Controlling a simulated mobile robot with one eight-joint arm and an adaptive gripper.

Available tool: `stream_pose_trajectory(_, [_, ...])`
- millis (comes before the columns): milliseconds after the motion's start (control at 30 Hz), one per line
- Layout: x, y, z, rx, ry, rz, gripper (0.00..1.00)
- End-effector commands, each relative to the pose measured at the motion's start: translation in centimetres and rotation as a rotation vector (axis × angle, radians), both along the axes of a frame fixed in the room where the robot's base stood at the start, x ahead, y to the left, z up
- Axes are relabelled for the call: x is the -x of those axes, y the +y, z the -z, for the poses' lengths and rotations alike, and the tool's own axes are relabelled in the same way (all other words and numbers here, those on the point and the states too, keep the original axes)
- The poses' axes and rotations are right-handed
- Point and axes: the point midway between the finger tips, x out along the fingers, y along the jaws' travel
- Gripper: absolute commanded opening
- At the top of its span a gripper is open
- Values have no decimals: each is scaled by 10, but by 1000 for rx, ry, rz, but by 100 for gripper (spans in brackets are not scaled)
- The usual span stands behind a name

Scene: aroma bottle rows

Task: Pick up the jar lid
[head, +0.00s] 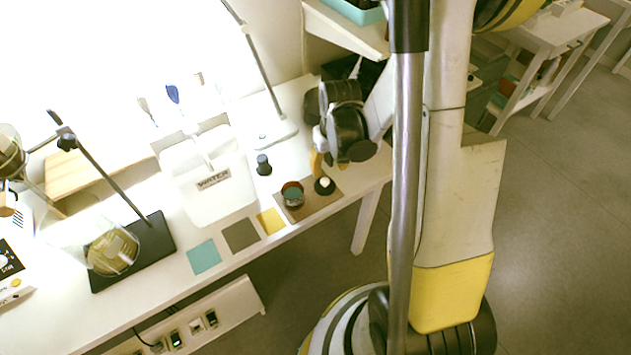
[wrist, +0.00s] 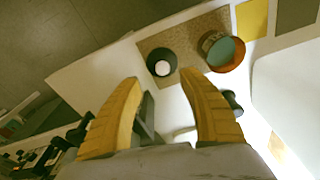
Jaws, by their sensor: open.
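The jar lid, a round black disc with a white knob (wrist: 162,67), lies on a brown mat (wrist: 183,36); in the head view the lid (head: 324,187) is at the mat's right end. An open reddish-brown jar (wrist: 211,40) with teal contents stands beside it, also seen in the head view (head: 292,202). My gripper (wrist: 160,78) has its yellow fingers spread and nothing between them. The lid appears just beyond the fingertips in the wrist view. In the head view my gripper (head: 319,165) is close to the lid, partly hidden by my wrist.
A small dark bottle (head: 263,165) stands behind the jar. A white bin marked WATER (head: 215,200) is to the left. Yellow (head: 271,221), olive (head: 240,236) and teal (head: 203,256) squares line the table's front edge. A lamp-like stand (head: 275,133) rises behind.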

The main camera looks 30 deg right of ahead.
Motion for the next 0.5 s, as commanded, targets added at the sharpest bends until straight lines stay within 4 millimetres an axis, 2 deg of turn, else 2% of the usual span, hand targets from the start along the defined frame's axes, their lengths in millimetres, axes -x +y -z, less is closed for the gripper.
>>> stream_pose_trajectory(33, [-1,0,12,0,0,0,49])
stream_pose_trajectory(100, [-3,0,21,0,-1,0,49])
stream_pose_trajectory(333, [-5,1,35,0,-1,0,49])
stream_pose_trajectory(500, [-12,3,62,0,-2,-1,49])
